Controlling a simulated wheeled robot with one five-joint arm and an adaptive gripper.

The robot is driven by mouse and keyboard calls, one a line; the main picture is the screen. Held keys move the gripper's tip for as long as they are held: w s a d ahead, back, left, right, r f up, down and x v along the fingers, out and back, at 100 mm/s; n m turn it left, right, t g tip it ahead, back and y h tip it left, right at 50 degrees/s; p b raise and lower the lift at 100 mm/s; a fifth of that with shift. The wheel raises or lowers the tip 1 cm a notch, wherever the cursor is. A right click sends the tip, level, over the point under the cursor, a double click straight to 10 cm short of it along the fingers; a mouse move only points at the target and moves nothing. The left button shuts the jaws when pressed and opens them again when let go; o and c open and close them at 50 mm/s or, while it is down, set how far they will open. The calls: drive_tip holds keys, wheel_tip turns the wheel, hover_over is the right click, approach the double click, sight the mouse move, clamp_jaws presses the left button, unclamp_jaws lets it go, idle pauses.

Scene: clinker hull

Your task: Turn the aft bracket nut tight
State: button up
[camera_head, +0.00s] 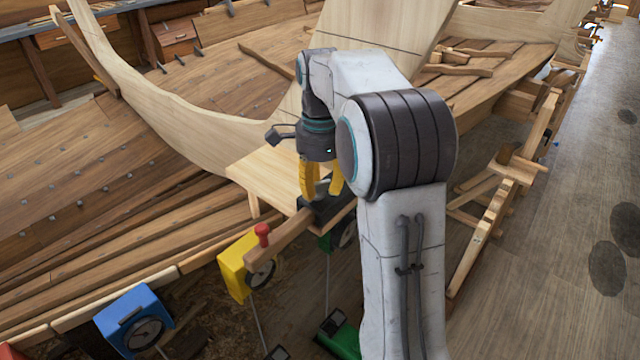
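My gripper (322,192) points down at the near edge of a pale wooden plank. Its two yellow fingers stand apart with a visible gap between them, and I see nothing held there. A dark metal piece (325,209), perhaps the aft bracket, lies just below the fingertips at the end of a wooden bar (282,238). The fingers and my arm partly cover it. I cannot make out a separate nut, nor tell whether the fingertips touch the dark piece.
The planked hull (110,150) fills the left.

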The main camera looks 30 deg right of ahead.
sight(320, 184)
drive_tip(key=shift+o, duration=1)
drive_tip(key=shift+r, duration=0.1)
wheel_tip(320, 184, up, 12)
idle(0.7)
